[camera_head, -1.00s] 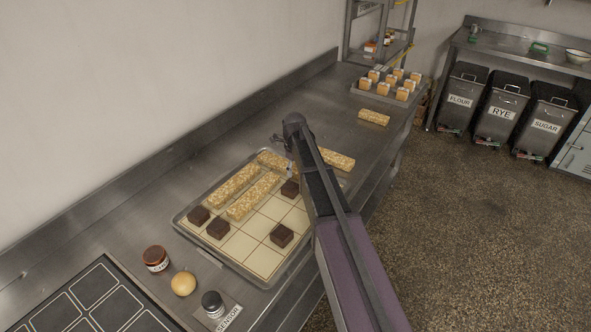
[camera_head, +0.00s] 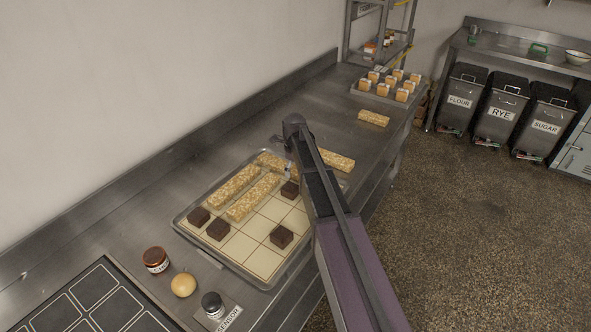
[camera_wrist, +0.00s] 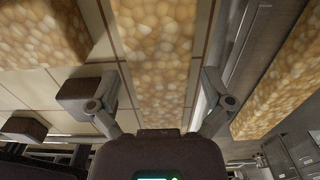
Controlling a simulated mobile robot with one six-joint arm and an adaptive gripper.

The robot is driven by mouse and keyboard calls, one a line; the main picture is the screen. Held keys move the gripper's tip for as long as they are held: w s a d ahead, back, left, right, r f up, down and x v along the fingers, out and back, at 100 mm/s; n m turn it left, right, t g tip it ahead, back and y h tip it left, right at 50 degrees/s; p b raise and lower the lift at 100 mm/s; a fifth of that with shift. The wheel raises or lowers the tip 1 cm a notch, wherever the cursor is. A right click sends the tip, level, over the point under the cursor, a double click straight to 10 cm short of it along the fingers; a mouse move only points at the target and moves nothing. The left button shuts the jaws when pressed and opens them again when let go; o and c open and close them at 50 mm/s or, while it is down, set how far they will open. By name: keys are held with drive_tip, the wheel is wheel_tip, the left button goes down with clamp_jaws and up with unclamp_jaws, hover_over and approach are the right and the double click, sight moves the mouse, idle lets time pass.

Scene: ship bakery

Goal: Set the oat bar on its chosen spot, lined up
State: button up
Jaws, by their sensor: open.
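A pale gridded tray (camera_head: 262,262) holds several oat bars and dark brown squares. Two long oat bars (camera_head: 233,186) (camera_head: 253,197) lie side by side along its left part. Another oat bar (camera_head: 271,160) lies at its far end, partly hidden by my arm. One more oat bar (camera_head: 337,160) shows right of my arm. My gripper (camera_wrist: 160,105) is open in the wrist view. An oat bar (camera_wrist: 155,35) lies between and beyond its spread fingers; I cannot tell whether they touch it. Other bars show at left (camera_wrist: 40,30) and right (camera_wrist: 285,85), the right one beyond the tray's rim.
Brown squares (camera_head: 281,236) (camera_wrist: 88,92) sit on the tray; one is close by the left finger. A jar (camera_head: 155,260), a round yellowish item (camera_head: 183,284) and a dark-lidded shaker (camera_head: 212,304) stand in front. A lone bar (camera_head: 374,118) and a tray of small cakes (camera_head: 362,94) lie farther back.

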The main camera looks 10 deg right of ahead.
sight(295, 171)
wheel_tip(295, 171, up, 12)
drive_tip(key=p, duration=1.1)
drive_tip(key=shift+p, duration=0.3)
drive_tip(key=shift+f, duration=0.1)
idle(0.4)
drive_tip(key=s+n, duration=2.7)
drive_tip(key=shift+s+d, duration=0.15)
drive_tip(key=shift+d, duration=0.05)
